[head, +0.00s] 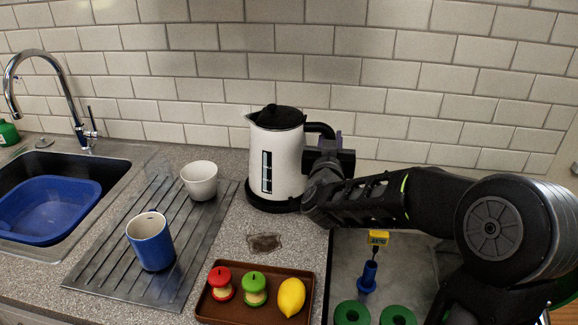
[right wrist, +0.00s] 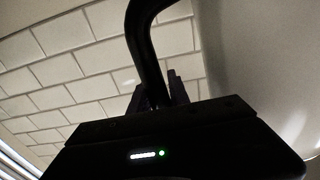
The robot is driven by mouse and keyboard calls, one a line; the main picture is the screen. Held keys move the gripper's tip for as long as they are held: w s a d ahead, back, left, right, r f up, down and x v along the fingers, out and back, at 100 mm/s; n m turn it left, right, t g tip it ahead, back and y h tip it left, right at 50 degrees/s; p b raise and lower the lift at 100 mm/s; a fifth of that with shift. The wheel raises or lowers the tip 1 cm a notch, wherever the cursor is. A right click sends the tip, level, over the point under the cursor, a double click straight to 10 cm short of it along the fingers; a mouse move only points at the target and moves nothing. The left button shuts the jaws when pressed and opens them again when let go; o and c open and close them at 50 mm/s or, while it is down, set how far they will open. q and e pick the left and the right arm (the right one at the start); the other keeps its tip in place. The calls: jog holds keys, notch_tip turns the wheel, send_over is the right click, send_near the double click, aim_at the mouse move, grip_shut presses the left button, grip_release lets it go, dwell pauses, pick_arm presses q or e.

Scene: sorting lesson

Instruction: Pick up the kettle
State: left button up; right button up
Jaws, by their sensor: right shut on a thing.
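The kettle (head: 283,158) is white with a black lid, a black handle and a dark level window. It stands upright at its black base (head: 270,204) on the counter, near the tiled wall. My right gripper (head: 322,140) is at the handle on the kettle's right side, shut on it. In the right wrist view the black handle (right wrist: 148,55) runs down between the fingers of my right gripper (right wrist: 162,92). The white body (right wrist: 262,60) fills the right of that view. I cannot tell whether the kettle is lifted off its base. My left gripper is not in view.
A ribbed drainer (head: 195,240) holds a white cup (head: 199,180) and a blue mug (head: 150,242). A brown tray (head: 258,310) holds two toy apples and a lemon (head: 291,297). A sink with a blue basin (head: 45,210) is at left. A dark stain (head: 264,243) marks the counter.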

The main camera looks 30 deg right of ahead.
grip_shut()
dwell(0.7)
jog(key=shift+w+r, duration=0.1)
jog(key=shift+r, duration=0.15)
jog(key=shift+r, duration=0.15)
notch_tip(320, 180, up, 10)
jog(key=p, duration=0.1)
dwell(1.1)
